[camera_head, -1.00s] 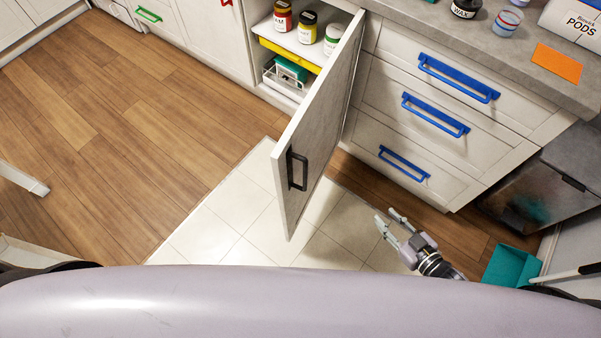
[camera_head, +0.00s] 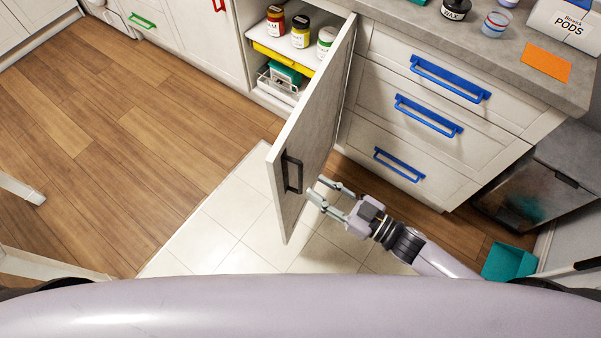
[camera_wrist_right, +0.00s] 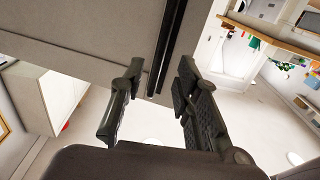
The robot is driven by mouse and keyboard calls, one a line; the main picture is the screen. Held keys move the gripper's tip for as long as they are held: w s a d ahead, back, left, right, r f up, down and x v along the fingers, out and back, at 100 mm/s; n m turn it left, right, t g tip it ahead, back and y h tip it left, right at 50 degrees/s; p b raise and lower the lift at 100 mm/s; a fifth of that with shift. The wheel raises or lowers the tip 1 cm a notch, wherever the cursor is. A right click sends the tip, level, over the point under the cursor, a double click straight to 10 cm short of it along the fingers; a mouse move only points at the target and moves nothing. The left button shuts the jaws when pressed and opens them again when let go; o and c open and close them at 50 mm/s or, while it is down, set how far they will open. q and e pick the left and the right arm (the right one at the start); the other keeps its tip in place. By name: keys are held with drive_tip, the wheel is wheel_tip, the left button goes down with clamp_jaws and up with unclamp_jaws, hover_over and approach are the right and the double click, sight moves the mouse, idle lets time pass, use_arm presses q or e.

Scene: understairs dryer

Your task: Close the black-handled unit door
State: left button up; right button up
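The unit door (camera_head: 312,120) stands wide open, swung out from its cabinet toward me. In the right wrist view, the open fingers (camera_wrist_right: 155,100) point toward a pale panel with a dark vertical strip; contact cannot be told. My left gripper is not in view.
The open cabinet holds several jars (camera_head: 300,30) on a shelf above a yellow-edged tray (camera_head: 283,57). Blue-handled drawers (camera_head: 428,115) stand right of the door. A teal bin (camera_head: 508,262) sits at lower right. The floor left of the door (camera_head: 120,150) is clear.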

hover_over(301, 192)
drive_tip(key=shift+w+a, duration=0.1)
drive_tip(key=shift+w, duration=0.2)
clamp_jaws()
idle(0.3)
idle(0.5)
